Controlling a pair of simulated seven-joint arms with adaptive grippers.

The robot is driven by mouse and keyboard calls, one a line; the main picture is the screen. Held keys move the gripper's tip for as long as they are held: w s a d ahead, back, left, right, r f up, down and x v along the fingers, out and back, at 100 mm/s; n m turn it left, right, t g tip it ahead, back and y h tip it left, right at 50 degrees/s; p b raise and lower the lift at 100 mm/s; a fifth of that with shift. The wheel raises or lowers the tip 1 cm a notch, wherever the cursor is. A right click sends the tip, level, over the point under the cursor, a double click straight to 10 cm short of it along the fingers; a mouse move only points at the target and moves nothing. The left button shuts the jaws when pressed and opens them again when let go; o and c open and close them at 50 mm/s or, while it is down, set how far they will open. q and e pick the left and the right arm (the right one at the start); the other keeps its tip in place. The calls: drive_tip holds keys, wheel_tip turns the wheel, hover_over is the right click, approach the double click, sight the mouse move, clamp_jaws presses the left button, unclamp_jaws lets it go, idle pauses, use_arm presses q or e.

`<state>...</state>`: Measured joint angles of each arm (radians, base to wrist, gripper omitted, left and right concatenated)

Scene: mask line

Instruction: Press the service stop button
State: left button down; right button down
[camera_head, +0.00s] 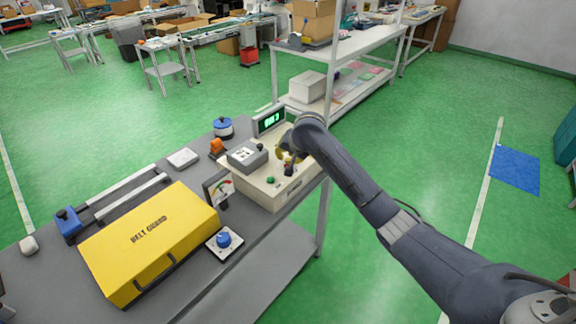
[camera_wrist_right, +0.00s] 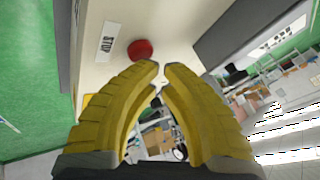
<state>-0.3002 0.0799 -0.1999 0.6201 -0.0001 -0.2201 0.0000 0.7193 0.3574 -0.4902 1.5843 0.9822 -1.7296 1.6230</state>
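The red stop button (camera_wrist_right: 140,49) shows in the right wrist view on a pale panel, beside a white label reading STOP (camera_wrist_right: 108,42). In the head view I cannot make the button out; my right arm and gripper cover part of the beige control box (camera_head: 270,198). My right gripper (camera_wrist_right: 161,68) has yellow fingers with the tips almost together and nothing between them. The tips appear just below the red button in the wrist view, and I cannot tell whether they touch it. In the head view the right gripper (camera_head: 286,157) is over the box's right part. My left gripper is not in view.
On the box are a grey unit (camera_head: 247,154) and a green button (camera_head: 270,181); a green-lit display (camera_head: 269,121) stands behind. Left of it are a gauge (camera_head: 219,188), a blue knob on a plate (camera_head: 224,240), an orange beacon (camera_head: 217,147) and a yellow belt guard (camera_head: 150,240).

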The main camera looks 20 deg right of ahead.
drive_tip(key=shift+f, duration=0.45)
idle(0.6)
idle(0.4)
drive_tip(key=shift+r, duration=0.9)
drive_tip(key=shift+r, duration=2.5)
